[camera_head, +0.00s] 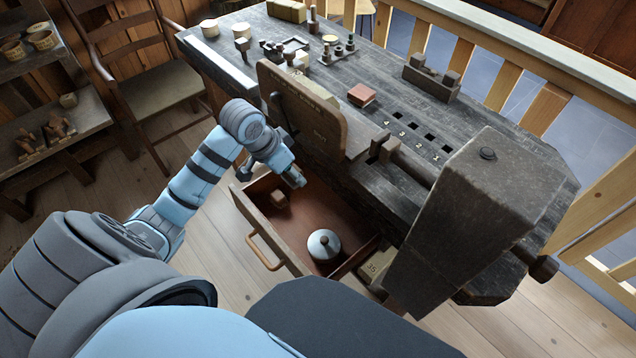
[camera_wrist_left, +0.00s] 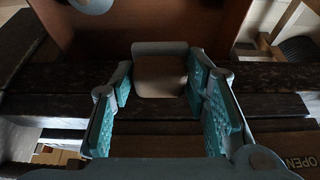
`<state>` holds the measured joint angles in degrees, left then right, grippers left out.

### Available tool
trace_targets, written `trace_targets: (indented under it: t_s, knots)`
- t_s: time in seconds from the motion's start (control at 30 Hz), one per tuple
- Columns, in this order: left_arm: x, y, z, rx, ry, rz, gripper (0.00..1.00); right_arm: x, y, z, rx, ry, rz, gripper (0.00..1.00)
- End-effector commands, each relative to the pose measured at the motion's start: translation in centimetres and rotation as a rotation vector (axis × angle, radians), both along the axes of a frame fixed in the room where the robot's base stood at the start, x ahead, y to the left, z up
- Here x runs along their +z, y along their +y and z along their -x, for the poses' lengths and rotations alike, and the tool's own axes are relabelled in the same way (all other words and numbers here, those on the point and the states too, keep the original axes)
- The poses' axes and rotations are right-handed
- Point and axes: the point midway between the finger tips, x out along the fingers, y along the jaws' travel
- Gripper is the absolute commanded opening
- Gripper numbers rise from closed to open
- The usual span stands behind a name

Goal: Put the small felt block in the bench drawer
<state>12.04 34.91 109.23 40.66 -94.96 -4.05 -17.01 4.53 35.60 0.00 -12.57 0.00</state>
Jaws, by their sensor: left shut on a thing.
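My left gripper (camera_head: 297,181) is over the open bench drawer (camera_head: 265,213), close to the bench front. In the left wrist view its teal-padded fingers (camera_wrist_left: 160,95) are closed on a small tan block with a grey edge, which I take as the felt block (camera_wrist_left: 160,78). In the head view I cannot make out the held block. My right gripper is not in view.
A brown upright board (camera_head: 318,122) stands at the bench edge behind my left gripper. A large dark wooden vise part (camera_head: 485,195) juts out at the right. A red-brown block (camera_head: 362,95) and several small turned pieces lie on the bench top. A chair (camera_head: 150,90) stands at the left.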

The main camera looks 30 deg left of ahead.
Motion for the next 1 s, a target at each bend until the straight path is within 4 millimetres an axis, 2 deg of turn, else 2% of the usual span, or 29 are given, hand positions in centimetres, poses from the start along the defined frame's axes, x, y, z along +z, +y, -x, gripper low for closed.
trace_targets:
  t_s: [0.07,0.17,0.3,0.4,0.57,0.73,1.0]
  knots:
    - [-1.5,0.3,0.0,0.0,0.003,0.005,0.15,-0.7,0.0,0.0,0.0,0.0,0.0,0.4]
    - [-5.0,0.2,0.1,0.0,0.005,0.007,0.15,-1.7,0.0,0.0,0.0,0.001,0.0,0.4]
    - [-10.7,0.2,0.1,0.0,0.005,0.006,0.15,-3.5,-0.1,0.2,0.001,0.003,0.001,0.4]
    - [-13.7,0.2,0.1,0.0,0.003,0.005,0.15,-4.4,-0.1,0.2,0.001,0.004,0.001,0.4]
    - [-15.9,0.2,0.1,-0.001,0.002,0.002,0.15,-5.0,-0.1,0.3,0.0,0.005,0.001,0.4]
    - [-19.3,0.1,0.1,-0.002,0.002,0.002,0.15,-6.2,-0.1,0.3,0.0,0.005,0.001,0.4]
    - [-19.5,0.1,0.1,-0.003,0.001,0.001,0.15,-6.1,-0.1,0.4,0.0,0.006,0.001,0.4]
